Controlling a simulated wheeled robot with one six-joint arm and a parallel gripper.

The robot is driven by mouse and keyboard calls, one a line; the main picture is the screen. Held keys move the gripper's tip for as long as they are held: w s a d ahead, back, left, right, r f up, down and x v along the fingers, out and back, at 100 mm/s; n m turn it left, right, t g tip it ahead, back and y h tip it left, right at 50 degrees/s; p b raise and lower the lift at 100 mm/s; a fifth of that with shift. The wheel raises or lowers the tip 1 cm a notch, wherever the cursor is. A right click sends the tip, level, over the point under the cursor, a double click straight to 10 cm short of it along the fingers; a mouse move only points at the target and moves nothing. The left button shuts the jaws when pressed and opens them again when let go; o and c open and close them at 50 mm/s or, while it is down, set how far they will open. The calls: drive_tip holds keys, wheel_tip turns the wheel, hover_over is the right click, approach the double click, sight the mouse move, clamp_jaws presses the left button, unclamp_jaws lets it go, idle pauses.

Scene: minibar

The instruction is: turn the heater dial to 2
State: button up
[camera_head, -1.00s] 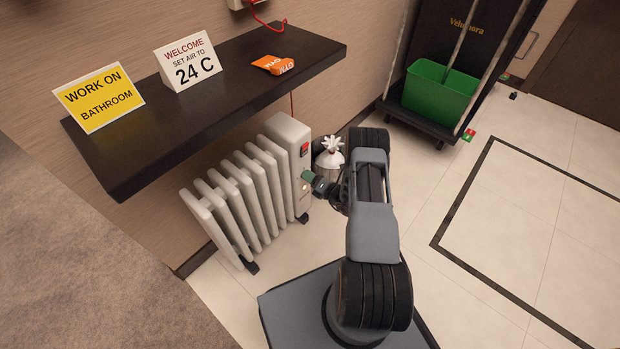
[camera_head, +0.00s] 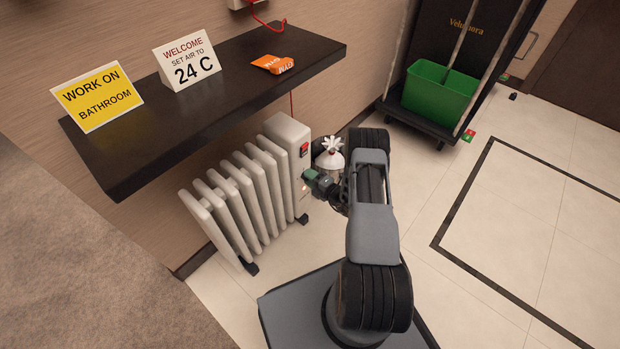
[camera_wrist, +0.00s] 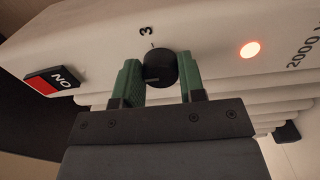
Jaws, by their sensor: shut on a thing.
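The heater (camera_head: 262,185) is a cream-coloured finned radiator standing on the floor below the dark shelf. Its black round dial (camera_wrist: 158,68) sits on the end panel in the wrist view, with a printed "3" (camera_wrist: 147,30) and a short tick just above it. A faint light mark shows on the dial's lower left; the other numbers are not visible. My gripper (camera_wrist: 159,66) has its green fingers on both sides of the dial and is shut on it. In the head view my gripper (camera_head: 313,177) is at the heater's end panel, and the dial is hidden.
A red "ON" switch (camera_wrist: 52,81) and a glowing orange light (camera_wrist: 249,49) flank the dial. The shelf (camera_head: 215,105) overhangs the heater.

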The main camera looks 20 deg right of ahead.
idle(0.4)
drive_tip(key=o, duration=0.9)
drive_tip(key=p+v, duration=0.3)
drive_tip(key=v, duration=1)
drive_tip(key=shift+s+d, duration=0.2)
drive_tip(key=shift+s, duration=0.15)
